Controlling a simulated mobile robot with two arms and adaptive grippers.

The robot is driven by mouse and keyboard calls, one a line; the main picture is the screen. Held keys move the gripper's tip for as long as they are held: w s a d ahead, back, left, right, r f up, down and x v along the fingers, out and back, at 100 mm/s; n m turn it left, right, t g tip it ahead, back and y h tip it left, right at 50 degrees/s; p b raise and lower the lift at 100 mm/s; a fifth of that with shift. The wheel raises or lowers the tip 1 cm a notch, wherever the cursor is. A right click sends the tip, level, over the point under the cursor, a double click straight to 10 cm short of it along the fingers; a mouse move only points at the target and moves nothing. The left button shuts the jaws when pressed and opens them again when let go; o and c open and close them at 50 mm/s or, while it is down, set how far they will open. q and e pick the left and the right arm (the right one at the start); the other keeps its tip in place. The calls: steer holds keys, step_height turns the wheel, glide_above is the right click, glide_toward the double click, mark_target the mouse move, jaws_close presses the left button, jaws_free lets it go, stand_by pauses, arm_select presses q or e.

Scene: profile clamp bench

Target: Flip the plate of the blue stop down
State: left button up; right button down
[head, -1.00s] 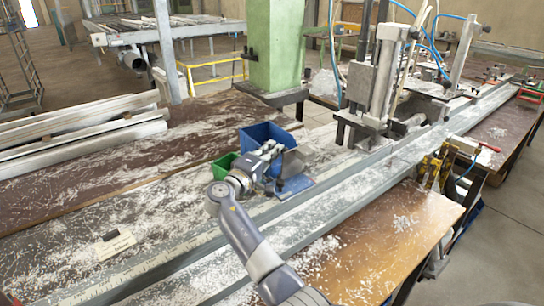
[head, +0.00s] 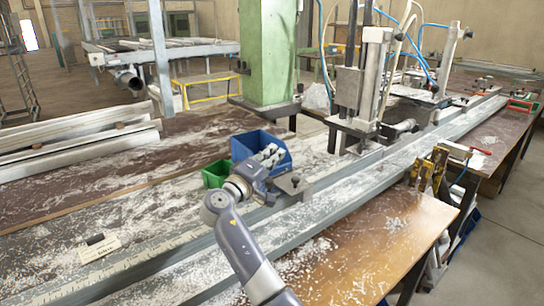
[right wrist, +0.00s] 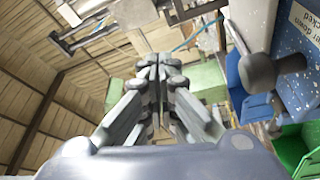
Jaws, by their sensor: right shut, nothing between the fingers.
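The blue stop (right wrist: 297,75) shows at the right edge of the right wrist view as a speckled blue body with a partly cut-off white label and a grey knob (right wrist: 262,72). In the head view its grey plate (head: 291,185) lies low and about flat on the rail, with a small knob on top. Much of the blue body is hidden there by the plate and my arm. My right gripper (head: 270,153) is shut and empty, just left of and above the plate, apart from it. It also shows in the right wrist view (right wrist: 157,62). My left gripper is out of view.
A blue bin (head: 246,143) and a green bin (head: 216,173) stand directly behind my right gripper. The long rail (head: 350,195) runs across the bench. A clamp column (head: 372,80) stands behind right, yellow clamps (head: 428,170) at the front.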

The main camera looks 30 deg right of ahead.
steer(key=shift+s, duration=0.2)
stand_by(0.5)
step_height(320, 180, up, 10)
stand_by(0.4)
stand_by(0.5)
